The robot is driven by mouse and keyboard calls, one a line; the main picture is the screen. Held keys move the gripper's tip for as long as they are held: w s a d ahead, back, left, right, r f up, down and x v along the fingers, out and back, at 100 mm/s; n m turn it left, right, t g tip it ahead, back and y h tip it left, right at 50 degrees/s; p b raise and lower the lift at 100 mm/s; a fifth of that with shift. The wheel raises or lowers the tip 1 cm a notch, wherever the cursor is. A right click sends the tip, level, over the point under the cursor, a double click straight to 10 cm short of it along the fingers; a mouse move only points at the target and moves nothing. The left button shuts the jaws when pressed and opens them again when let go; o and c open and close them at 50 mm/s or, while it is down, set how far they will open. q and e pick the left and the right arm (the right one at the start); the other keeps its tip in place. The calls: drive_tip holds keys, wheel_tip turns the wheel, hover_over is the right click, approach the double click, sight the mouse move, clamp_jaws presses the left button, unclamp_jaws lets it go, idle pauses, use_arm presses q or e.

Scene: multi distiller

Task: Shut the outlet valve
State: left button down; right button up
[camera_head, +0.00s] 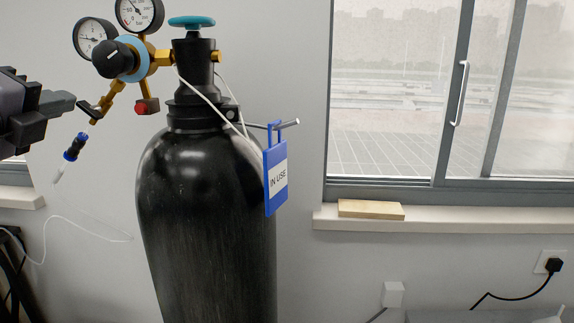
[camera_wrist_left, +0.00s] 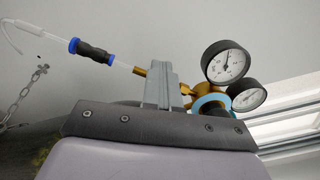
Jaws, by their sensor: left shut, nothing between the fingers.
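A black gas cylinder (camera_head: 205,220) stands upright with a brass regulator (camera_head: 140,68) at its top left. The regulator carries two round gauges and a black knob (camera_head: 112,57). The small outlet valve (camera_head: 92,108), with a dark lever, sits on the brass outlet arm at lower left. My left gripper (camera_head: 68,102) is shut and empty, its tip close to the valve's left side; I cannot tell if it touches. In the left wrist view the shut fingers (camera_wrist_left: 158,88) cover part of the brass outlet (camera_wrist_left: 141,71). My right gripper is not in view.
A blue and black hose fitting (camera_head: 74,148) hangs below the outlet with a thin clear tube. A teal handwheel (camera_head: 192,22) tops the cylinder. A blue "IN USE" tag (camera_head: 276,178) hangs at right. A wooden block (camera_head: 370,209) lies on the window sill.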

use_arm(q)
drive_tip(key=shift+s+d, duration=0.1)
drive_tip(key=shift+d, duration=0.15)
drive_tip(key=shift+a+r+p, duration=0.15)
drive_tip(key=shift+p, duration=0.25)
drive_tip(key=s, duration=0.2)
drive_tip(key=s+p, duration=0.1)
drive_tip(key=s, duration=0.1)
drive_tip(key=s+p, duration=0.1)
drive_tip(key=s, duration=0.1)
drive_tip(key=shift+a, duration=0.35)
drive_tip(key=shift+w, duration=0.1)
